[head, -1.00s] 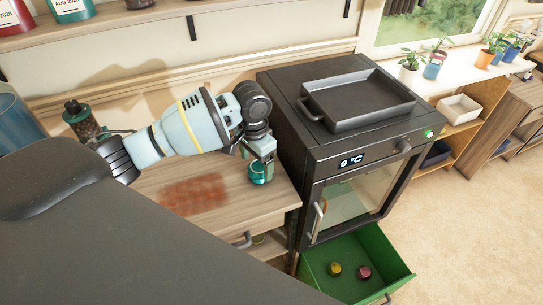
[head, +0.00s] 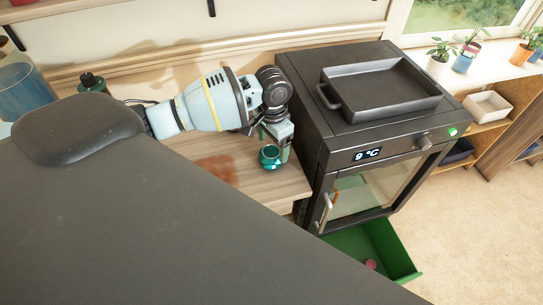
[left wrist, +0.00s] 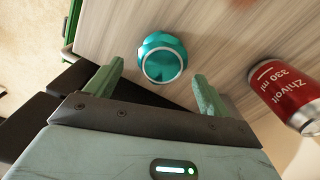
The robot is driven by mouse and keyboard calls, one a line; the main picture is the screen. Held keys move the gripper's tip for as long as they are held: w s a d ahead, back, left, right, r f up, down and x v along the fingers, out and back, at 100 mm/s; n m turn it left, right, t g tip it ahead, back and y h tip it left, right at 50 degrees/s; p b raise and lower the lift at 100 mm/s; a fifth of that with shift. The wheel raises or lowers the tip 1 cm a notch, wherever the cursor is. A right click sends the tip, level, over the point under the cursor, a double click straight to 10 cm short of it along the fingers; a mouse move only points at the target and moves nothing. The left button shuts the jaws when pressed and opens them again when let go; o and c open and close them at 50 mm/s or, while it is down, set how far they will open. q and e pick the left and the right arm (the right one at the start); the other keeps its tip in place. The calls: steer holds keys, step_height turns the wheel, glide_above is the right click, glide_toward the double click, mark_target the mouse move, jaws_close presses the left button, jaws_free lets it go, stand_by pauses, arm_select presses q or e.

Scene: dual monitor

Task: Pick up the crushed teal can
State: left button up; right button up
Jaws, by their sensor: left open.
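The crushed teal can (head: 269,157) stands on the wooden counter (head: 240,178), near its right end beside the black oven. My left gripper (head: 280,148) is right at the can in the head view, its jaws partly hiding each other. In the left wrist view, the teal can (left wrist: 162,57) shows its round end, just ahead of and between the two spread green fingertips (left wrist: 158,75). The gripper is open, and I see a gap between each finger and the can. My right gripper is in neither view.
A red can (left wrist: 288,95) is right of the fingers in the left wrist view. The black oven (head: 325,130) with a tray (head: 385,85) on top stands close right of the gripper. A green drawer (head: 385,245) is open below it.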

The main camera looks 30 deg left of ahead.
mark_target(271, 151)
arm_select(q)
step_height(271, 151, down, 4)
steer(key=shift+a+f, duration=0.1)
steer(key=shift+a, duration=0.05)
steer(key=shift+c, duration=0.2)
steer(key=c, duration=1)
steer(key=shift+c, duration=0.2)
